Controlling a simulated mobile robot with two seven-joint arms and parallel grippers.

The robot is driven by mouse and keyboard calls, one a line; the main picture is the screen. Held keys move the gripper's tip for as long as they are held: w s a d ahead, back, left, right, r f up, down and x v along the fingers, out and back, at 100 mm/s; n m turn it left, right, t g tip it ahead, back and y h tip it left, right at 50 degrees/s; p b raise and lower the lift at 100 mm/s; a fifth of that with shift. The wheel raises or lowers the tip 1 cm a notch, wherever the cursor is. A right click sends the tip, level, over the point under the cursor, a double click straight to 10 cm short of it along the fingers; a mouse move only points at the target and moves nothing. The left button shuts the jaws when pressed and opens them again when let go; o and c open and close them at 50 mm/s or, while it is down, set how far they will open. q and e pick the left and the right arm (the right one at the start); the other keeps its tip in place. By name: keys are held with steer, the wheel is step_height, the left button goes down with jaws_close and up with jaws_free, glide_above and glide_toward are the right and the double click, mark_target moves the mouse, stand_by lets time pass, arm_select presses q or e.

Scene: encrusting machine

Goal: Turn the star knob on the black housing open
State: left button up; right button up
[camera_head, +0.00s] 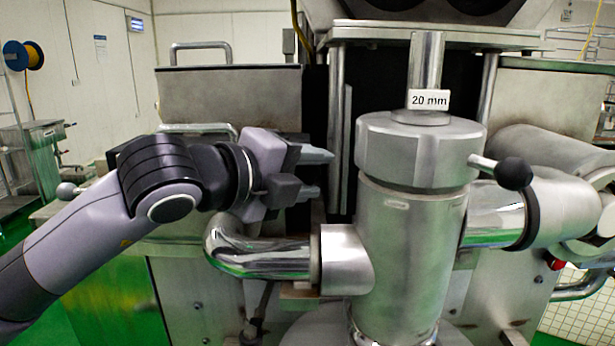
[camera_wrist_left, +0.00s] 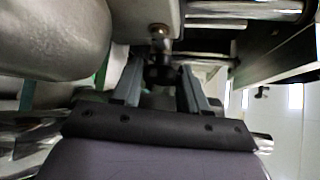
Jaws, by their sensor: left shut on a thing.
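My left gripper (camera_head: 317,173) reaches in from the left, just left of the steel cylinder and above the bent pipe. In the left wrist view, the gripper's two fingers (camera_wrist_left: 160,88) stand on either side of a small dark knob (camera_wrist_left: 161,73), which I take for the star knob. They are shut on it. A metal stem end shows just above the knob. The fingers and shadow hide most of its shape, so I cannot tell its turn angle. In the head view the knob does not show clearly. The black housing cannot be made out for certain. My right gripper is not in view.
A large steel cylinder (camera_head: 405,250) with a "20 mm" label (camera_head: 428,100) stands right of the gripper. A bent steel pipe (camera_head: 255,255) runs just below it. A black ball handle (camera_head: 514,173) sticks out at the right. A steel box stands behind the wrist.

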arm_select(q)
steer(key=m+b, duration=0.1)
steer(key=b, duration=0.2)
steer(key=shift+f+g+y, duration=0.15)
steer(key=shift+g+y, duration=0.15)
steer(key=shift+y, duration=0.5)
steer(key=shift+m+g+y, duration=0.5)
steer(key=shift+m+y, duration=0.4)
steer(key=shift+y, duration=0.1)
steer(key=o, duration=1)
steer(key=shift+c, duration=0.2)
